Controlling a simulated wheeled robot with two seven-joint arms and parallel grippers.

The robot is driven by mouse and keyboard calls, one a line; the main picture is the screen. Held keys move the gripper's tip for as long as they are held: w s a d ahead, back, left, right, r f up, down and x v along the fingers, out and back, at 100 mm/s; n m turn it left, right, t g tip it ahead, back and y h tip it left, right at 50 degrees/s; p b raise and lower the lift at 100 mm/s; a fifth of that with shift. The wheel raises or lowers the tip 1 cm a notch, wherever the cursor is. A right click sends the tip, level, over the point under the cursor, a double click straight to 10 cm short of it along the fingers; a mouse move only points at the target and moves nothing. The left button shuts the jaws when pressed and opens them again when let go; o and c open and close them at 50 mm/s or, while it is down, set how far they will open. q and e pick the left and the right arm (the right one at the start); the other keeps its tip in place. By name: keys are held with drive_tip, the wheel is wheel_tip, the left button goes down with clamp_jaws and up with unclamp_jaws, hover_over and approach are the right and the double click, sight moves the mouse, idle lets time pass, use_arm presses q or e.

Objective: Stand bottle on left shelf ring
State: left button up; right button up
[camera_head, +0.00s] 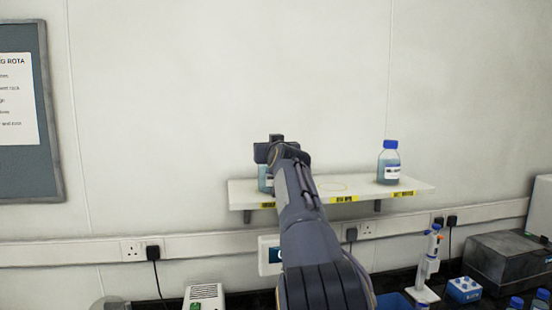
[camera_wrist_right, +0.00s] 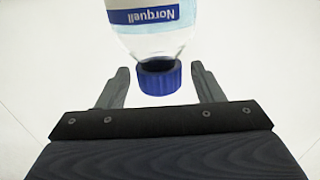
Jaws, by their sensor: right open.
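A clear bottle with a blue cap and a "Norquell" label (camera_wrist_right: 150,18) fills the top of the right wrist view, where it looks upside down. In the head view this bottle (camera_head: 265,182) stands at the left end of the white shelf (camera_head: 300,194), mostly hidden by my right gripper (camera_head: 268,152). My right gripper (camera_wrist_right: 160,75) is open, its two fingers on either side of the blue cap with gaps visible. A thin yellow ring (camera_head: 333,185) lies bare on the shelf's middle. Any ring under the left bottle is hidden. My left gripper is not in view.
Another blue-capped bottle (camera_head: 388,165) stands at the shelf's right end. Yellow labels mark the shelf's front edge. Below are a pipette stand (camera_head: 428,265), a blue tube rack (camera_head: 464,290) and a dark grey box (camera_head: 505,262). The wall above the shelf is clear.

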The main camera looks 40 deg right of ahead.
drive_tip(key=b+v, duration=0.5)
drive_tip(key=v, duration=0.4)
drive_tip(key=shift+s+f, duration=0.1)
drive_tip(key=shift+s, duration=0.05)
drive_tip(key=shift+a+f, duration=0.1)
idle(0.3)
